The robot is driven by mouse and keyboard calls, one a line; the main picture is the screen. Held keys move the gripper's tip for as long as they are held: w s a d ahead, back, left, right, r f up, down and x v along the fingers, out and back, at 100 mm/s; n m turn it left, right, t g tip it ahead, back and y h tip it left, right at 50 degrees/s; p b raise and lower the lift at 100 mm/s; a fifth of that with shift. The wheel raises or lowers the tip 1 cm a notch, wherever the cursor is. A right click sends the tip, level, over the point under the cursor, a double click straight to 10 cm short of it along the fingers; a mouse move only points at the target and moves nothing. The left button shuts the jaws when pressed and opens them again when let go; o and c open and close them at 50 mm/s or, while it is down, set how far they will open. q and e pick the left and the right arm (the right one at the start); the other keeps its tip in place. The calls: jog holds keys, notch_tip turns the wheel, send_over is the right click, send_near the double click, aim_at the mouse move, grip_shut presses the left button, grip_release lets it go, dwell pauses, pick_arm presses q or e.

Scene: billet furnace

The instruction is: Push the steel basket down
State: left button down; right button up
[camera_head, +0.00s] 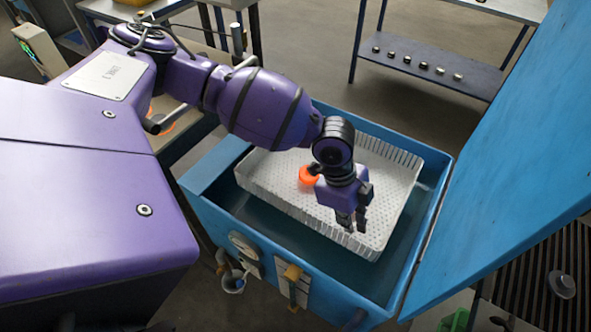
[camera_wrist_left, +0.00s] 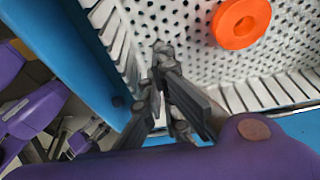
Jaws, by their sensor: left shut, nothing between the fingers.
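The steel basket (camera_head: 268,175) is a pale, perforated tray with slatted sides. It sits inside a blue open tank (camera_head: 215,218) in the head view. An orange ring-shaped part (camera_head: 308,176) lies on the basket floor; it also shows in the left wrist view (camera_wrist_left: 240,20). My left gripper (camera_head: 349,224) is shut and empty, pointing down over the basket near its front edge. In the left wrist view its fingers (camera_wrist_left: 165,55) are together in front of the basket's perforated floor (camera_wrist_left: 190,50). I cannot tell whether the fingertips touch the basket. My right gripper is not in view.
A large blue panel (camera_head: 510,160) stands tilted at the right of the tank. A rack shelf (camera_head: 430,68) with several small parts stands behind.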

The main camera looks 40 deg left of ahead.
pick_arm(q)
jog(key=shift+f, duration=0.85)
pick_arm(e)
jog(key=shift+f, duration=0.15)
pick_arm(q)
jog(key=shift+s+f, duration=0.1)
jog(key=shift+f, duration=0.4)
notch_tip(320, 180, down, 23)
jog(key=b, duration=0.8)
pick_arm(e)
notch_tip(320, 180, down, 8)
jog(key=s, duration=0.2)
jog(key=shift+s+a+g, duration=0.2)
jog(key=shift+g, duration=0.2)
pick_arm(q)
jog(key=shift+r, duration=0.1)
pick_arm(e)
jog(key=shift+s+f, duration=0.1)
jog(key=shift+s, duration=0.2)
